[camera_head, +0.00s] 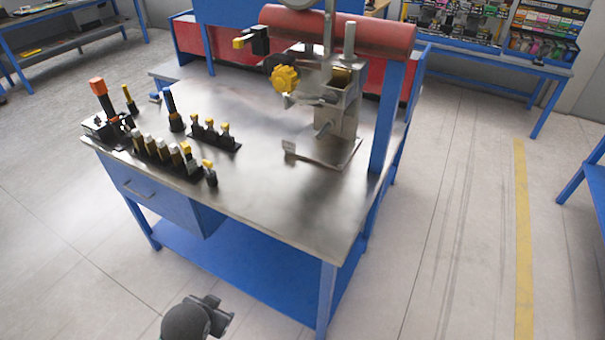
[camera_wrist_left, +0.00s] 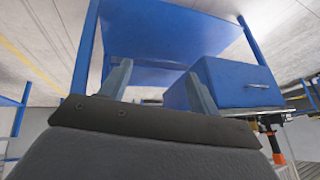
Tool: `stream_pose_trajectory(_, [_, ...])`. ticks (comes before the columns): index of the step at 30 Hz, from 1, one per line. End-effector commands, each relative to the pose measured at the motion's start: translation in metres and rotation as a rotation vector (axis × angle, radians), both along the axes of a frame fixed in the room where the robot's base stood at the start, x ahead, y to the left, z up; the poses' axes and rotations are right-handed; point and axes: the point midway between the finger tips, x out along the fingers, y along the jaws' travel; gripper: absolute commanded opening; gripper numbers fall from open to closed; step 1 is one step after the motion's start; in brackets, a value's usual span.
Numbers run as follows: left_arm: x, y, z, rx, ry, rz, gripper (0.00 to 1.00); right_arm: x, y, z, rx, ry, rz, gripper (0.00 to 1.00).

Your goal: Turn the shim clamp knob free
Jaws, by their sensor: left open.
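The yellow lobed knob (camera_head: 284,79) sits on the left side of a grey metal fixture (camera_head: 345,105) at the back right of the workbench. My left gripper (camera_wrist_left: 157,70) is open and empty in the left wrist view, its two grey fingers spread apart. In the head view, the dark end of my arm (camera_head: 195,318) shows at the bottom, in front of the bench and well away from the knob. The knob is not visible in the left wrist view. My right gripper is not in view.
The steel-topped workbench (camera_head: 255,190) has a blue drawer (camera_head: 155,195), also in the wrist view (camera_wrist_left: 238,83). Several yellow-tipped tools stand in black holders (camera_head: 165,155) at its left. A blue post (camera_head: 385,115) and red cylinder (camera_head: 350,30) flank the fixture. The bench's front middle is clear.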

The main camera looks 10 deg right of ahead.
Motion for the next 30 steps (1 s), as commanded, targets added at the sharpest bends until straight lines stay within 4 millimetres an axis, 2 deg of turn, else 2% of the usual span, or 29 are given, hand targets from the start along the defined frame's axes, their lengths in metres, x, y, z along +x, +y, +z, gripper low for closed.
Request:
stream_pose_trajectory(1, [0.01, -0.007, 0.016, 0.014, -0.036, -0.04, 0.62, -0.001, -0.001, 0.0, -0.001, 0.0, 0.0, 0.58])
stream_pose_trajectory(5, [0.033, -0.026, 0.05, 0.064, -0.13, -0.16, 0.62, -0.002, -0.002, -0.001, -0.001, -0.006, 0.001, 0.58])
stream_pose_trajectory(15, [0.097, -0.09, 0.14, 0.282, -0.427, -0.525, 0.62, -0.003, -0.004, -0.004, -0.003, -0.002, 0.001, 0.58])
stream_pose_trajectory(24, [0.137, -0.144, 0.206, 0.541, -0.677, -0.812, 0.62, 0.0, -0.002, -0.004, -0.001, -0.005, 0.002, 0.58])
stream_pose_trajectory(30, [0.155, -0.176, 0.247, 0.746, -0.835, -0.982, 0.62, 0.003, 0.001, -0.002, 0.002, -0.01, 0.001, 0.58])
